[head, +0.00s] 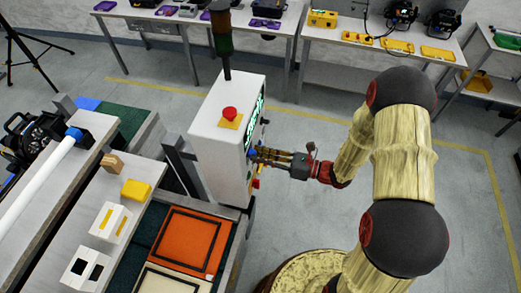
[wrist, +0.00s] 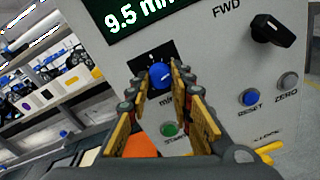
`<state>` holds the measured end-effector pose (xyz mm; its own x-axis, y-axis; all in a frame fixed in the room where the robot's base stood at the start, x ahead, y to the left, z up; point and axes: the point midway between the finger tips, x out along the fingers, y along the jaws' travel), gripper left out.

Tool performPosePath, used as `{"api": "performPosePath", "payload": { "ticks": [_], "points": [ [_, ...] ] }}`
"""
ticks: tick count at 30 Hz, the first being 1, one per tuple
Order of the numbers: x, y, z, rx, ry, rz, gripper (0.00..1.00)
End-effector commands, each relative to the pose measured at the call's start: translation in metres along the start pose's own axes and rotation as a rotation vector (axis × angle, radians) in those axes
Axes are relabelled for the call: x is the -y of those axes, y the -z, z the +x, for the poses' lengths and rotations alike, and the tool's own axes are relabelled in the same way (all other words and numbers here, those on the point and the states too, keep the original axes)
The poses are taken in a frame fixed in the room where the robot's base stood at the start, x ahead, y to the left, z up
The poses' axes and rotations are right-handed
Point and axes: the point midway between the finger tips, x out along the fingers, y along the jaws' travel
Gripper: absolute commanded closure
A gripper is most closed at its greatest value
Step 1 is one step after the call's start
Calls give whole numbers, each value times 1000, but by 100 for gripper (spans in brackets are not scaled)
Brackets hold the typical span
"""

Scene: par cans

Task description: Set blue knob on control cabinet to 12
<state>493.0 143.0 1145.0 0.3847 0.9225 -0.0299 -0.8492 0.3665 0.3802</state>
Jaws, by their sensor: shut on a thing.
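The control cabinet (head: 218,145) is a white upright box with a red mushroom button (head: 230,113) on top. Its panel faces right in the head view and shows edge-on. In the wrist view, the lit display (wrist: 140,17) reads "9.5 m", the rest cut off. The blue knob (wrist: 161,77) sits on a dark scale plate below the display, a pale pointer line on its face. My gripper (wrist: 155,92) has its fingers on both sides of the knob, shut on it. In the head view my gripper (head: 256,156) reaches the panel from the right. The scale numbers cannot be read.
A black FWD selector (wrist: 272,30), a blue RESET button (wrist: 250,97), a grey ZERO button (wrist: 288,82) and a green button (wrist: 169,130) share the panel. A conveyor bench with a yellow block (head: 136,190) stands left of the cabinet. Open floor (head: 310,225) lies right.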

Motion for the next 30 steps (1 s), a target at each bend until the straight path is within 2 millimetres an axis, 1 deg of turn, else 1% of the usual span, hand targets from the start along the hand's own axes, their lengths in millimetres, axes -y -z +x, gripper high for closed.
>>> {"api": "performPosePath", "payload": {
  "ticks": [3,18,24,30],
  "points": [
    [-2,0,0,-11,2,118,100],
    [-2,0,0,-38,-3,590,100],
    [-2,1,0,-47,-4,756,100],
    [-2,2,0,-54,-6,883,100]
  ]
}}
